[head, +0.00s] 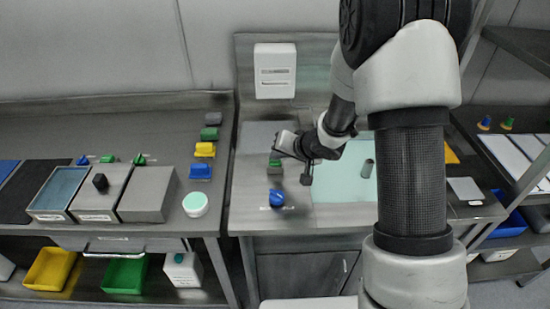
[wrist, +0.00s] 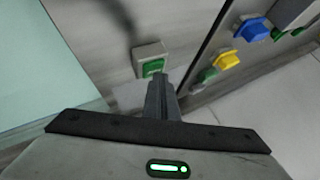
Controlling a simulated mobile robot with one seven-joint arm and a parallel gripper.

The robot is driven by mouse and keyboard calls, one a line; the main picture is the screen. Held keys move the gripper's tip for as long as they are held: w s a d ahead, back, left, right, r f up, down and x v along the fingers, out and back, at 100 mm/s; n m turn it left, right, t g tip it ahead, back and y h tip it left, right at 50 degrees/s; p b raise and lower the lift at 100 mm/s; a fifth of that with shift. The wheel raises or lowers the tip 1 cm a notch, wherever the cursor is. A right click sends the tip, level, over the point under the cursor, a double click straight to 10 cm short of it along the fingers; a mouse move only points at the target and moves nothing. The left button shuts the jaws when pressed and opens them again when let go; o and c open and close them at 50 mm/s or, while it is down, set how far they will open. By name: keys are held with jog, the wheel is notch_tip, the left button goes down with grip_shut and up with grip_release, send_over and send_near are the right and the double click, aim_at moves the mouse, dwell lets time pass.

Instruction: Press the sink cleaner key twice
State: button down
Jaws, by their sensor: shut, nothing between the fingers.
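A green key (head: 275,163) on a small grey block stands on the counter left of the pale green sink area (head: 342,180). No readable label shows which key is the sink cleaner key. In the wrist view the green key (wrist: 152,67) sits just beyond my fingertips, and they partly overlap its near edge. My gripper (head: 278,152) is shut and empty, right above the key. It also shows in the wrist view (wrist: 159,80). I cannot tell whether the tips touch the key.
A blue knob (head: 277,198) is on the counter in front of the key. A white dispenser (head: 275,71) hangs on the wall behind. Yellow (head: 205,149) and blue (head: 198,172) blocks stand on the left bench, with a round white tub (head: 195,204) nearby.

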aim_at(277, 163)
jog(key=shift+r+p, duration=1.15)
jog(key=shift+p, duration=0.25)
jog(key=shift+r, duration=0.1)
notch_tip(277, 163, up, 5)
jog(key=p, duration=0.5)
jog(key=shift+p, duration=0.4)
